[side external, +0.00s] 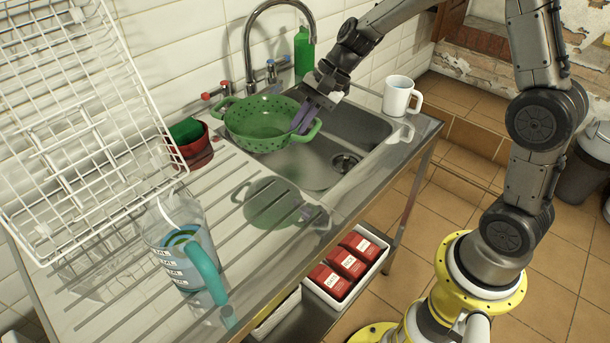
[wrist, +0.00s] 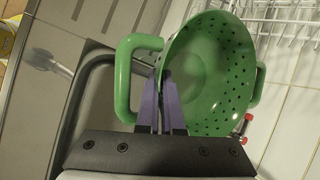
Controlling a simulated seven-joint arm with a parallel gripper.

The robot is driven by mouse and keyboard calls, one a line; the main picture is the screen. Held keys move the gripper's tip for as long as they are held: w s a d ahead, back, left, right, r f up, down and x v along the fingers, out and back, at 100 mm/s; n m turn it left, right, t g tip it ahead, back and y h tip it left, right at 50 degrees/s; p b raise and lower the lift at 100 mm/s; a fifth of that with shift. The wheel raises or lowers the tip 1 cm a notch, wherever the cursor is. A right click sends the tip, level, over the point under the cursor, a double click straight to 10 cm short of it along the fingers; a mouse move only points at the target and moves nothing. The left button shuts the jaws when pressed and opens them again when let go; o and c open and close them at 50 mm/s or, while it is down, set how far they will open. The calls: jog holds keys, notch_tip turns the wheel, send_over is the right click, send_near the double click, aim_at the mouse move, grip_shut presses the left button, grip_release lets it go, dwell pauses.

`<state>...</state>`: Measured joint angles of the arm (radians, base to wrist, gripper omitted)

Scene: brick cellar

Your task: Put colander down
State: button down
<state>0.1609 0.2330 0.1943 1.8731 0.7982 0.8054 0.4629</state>
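The green colander (side external: 258,125) is in the air above the left part of the sink and the edge of the drainboard, in the side view. Its reflection and shadow show on the metal drainboard below it. My gripper (side external: 303,118) has its purple fingers on the colander's right side, near a handle. In the wrist view the fingers (wrist: 161,100) are close together on the colander's rim (wrist: 205,75), beside the loop handle. The colander looks roughly level in the side view. The sink (side external: 350,130) is partly hidden by the colander and my gripper.
A water filter jug (side external: 180,245) stands on the drainboard (side external: 240,240), front left. A red bowl (side external: 190,142), tap (side external: 252,55), green bottle (side external: 303,52) and white mug (side external: 399,96) stand around the sink. The middle drainboard is clear.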

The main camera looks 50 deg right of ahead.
jog(key=d+f+m, duration=0.1)
jog(key=d+f, duration=0.3)
jog(key=f, duration=0.2)
jog(key=w+d+f+m+t, duration=0.1)
jog(key=d+f, duration=0.3)
jog(key=f, duration=0.2)
jog(key=d+f+m+h, duration=0.1)
jog(key=d+f, duration=0.4)
jog(key=f, duration=0.1)
jog(key=shift+w+f+t, duration=0.25)
jog(key=shift+f+t, duration=0.05)
jog(key=shift+f, duration=2.25)
jog(key=c, duration=1.5)
grip_release()
jog(key=shift+f, duration=0.2)
jog(key=o, duration=0.4)
jog(key=shift+o, duration=0.2)
